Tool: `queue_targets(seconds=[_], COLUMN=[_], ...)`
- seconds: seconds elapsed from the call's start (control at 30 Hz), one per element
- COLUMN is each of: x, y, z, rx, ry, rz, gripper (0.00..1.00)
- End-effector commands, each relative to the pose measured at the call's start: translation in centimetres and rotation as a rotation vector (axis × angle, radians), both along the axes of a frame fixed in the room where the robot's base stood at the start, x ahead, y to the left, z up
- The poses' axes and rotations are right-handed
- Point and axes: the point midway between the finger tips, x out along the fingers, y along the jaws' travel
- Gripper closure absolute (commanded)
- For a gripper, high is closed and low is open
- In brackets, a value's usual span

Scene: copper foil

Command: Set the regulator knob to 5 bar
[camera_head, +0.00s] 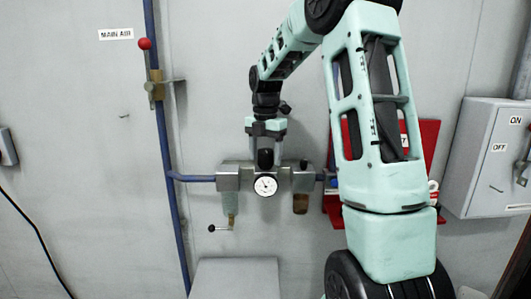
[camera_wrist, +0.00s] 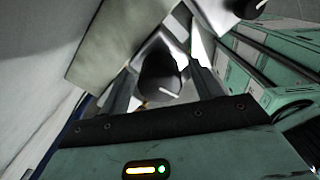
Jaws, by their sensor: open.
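The regulator knob (camera_head: 265,158) is black and sits on top of the grey regulator block, above a round white pressure gauge (camera_head: 265,186). The gauge's figures are too small to read. My gripper (camera_head: 265,150) points down from above with its two fingers on either side of the knob. In the wrist view the dark knob (camera_wrist: 160,78) shows between the open fingers of my gripper (camera_wrist: 163,72), with a white mark line on it. Whether a finger touches the knob cannot be told.
A blue pipe (camera_head: 166,130) with a red-knobbed valve (camera_head: 145,44) runs down at left. A filter bowl (camera_head: 230,204) hangs left of the gauge, an amber bowl (camera_head: 300,204) right. A red panel (camera_head: 430,150) is partly behind my arm. A grey switch box (camera_head: 485,155) is at right.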

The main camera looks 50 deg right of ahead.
Motion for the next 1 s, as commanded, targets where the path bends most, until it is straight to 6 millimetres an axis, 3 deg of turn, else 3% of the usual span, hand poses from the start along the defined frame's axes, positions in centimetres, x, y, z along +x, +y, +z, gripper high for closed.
queue_targets(seconds=[0.07,0.2,0.23,0.67,1.0], x=[0.0,0.0,0.0,-0.01,0.02], y=[0.0,-0.01,-0.01,-0.05,-0.03], z=[0.0,0.02,0.02,0.08,0.12], rx=[0.0,0.0,0.0,0.0,0.0], ry=[0.0,0.0,0.0,0.001,0.001], rz=[0.0,0.0,0.0,-0.068,-0.326], gripper=[0.35,0.74,0.8,0.8,0.8])
